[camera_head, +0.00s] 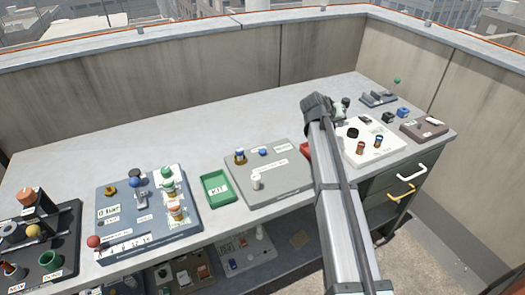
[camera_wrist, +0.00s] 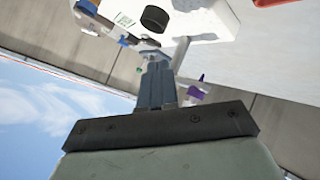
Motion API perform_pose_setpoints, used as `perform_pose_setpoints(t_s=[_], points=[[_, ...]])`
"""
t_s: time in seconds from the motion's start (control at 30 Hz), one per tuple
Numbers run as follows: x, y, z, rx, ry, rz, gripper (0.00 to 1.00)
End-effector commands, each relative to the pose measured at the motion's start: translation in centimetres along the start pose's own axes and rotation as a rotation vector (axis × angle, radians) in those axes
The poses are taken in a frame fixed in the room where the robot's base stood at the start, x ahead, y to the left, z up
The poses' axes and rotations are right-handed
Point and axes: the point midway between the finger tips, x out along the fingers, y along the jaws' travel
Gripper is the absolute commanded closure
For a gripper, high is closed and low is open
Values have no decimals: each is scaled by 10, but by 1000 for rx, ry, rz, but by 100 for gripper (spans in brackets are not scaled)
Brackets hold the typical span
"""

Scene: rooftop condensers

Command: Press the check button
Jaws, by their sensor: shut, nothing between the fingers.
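My gripper (camera_wrist: 158,70) is shut and empty, its fingers together in the middle of the wrist view. In the head view it is mostly hidden behind my arm, near the back edge of the white panel. That white panel (camera_head: 365,152) stands on the right of the bench. It carries a round black button or knob (camera_head: 352,133). The black part (camera_wrist: 155,18) shows above my fingertips in the wrist view, apart from them. No label reading "check" can be made out, so I cannot tell which part is the check button.
A grey panel (camera_head: 290,189) and a green tray (camera_head: 217,187) lie left of my arm. A blue-grey panel (camera_head: 125,235) with bottles stands further left. A red object (camera_head: 306,150) is partly hidden by my arm. A brown box (camera_head: 423,130) sits at right.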

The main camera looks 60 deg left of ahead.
Motion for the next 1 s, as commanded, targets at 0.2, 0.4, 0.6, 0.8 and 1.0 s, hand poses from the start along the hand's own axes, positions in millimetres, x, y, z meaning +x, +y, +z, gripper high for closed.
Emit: perform_pose_setpoints(t_s=[0.2,0.4,0.6,0.8,1.0], points=[[-68,-62,-7,-12,-42,-23,100],[-131,-110,-7,-23,-82,-36,100],[-186,-149,-2,-34,-118,-44,100],[-221,-170,3,-41,-139,-46,100],[-232,-176,6,-43,-147,-46,100]])
